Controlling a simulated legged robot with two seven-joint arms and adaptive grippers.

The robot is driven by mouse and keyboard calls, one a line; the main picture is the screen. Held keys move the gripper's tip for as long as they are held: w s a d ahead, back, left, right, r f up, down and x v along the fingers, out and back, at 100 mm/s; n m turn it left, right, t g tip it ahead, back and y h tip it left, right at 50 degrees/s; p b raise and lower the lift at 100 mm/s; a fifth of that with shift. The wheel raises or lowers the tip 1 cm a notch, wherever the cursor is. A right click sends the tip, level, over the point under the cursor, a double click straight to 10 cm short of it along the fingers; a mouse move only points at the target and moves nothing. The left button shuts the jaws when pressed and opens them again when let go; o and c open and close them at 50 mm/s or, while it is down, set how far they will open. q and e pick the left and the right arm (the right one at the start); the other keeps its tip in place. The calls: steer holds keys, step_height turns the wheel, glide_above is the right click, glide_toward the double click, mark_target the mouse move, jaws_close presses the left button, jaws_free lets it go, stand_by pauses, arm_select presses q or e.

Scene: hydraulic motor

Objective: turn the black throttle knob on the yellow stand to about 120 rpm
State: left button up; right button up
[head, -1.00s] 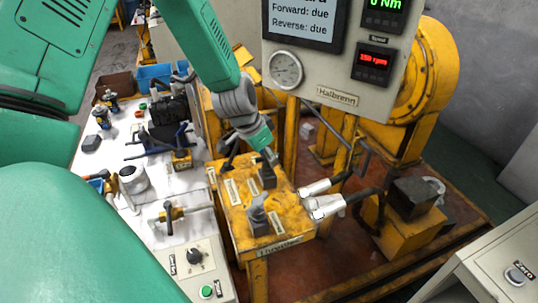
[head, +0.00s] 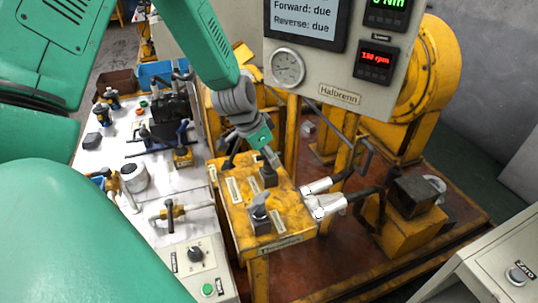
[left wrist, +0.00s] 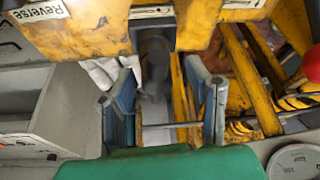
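The yellow stand (head: 240,225) is in the middle of the head view, with a front label that seems to read "Throttle". Near that label is a dark control with a grey top, the throttle knob (head: 260,222). A second dark control (head: 268,176) sits behind it. My left gripper (head: 271,157) is just behind this second control, apart from the front knob. In the left wrist view its blue-grey fingers (left wrist: 164,110) are spread on either side of a dark grey lever (left wrist: 154,62), with gaps on both sides. A "Reverse" label shows beside it. My right gripper is not in view.
A panel (head: 390,92) above carries a gauge (head: 287,67) and a red rpm display (head: 376,62) reading roughly 150; its digits are small. Silver hose couplings (head: 325,204) stick out right of the stand. A white bench (head: 115,165) with tools is at left.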

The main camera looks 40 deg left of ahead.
arm_select(q)
steer(key=shift+r, duration=0.15)
steer(key=shift+s+r, duration=0.1)
steer(key=shift+r, duration=0.2)
steer(key=v, duration=1.1)
steer(key=shift+s+a+f, duration=0.1)
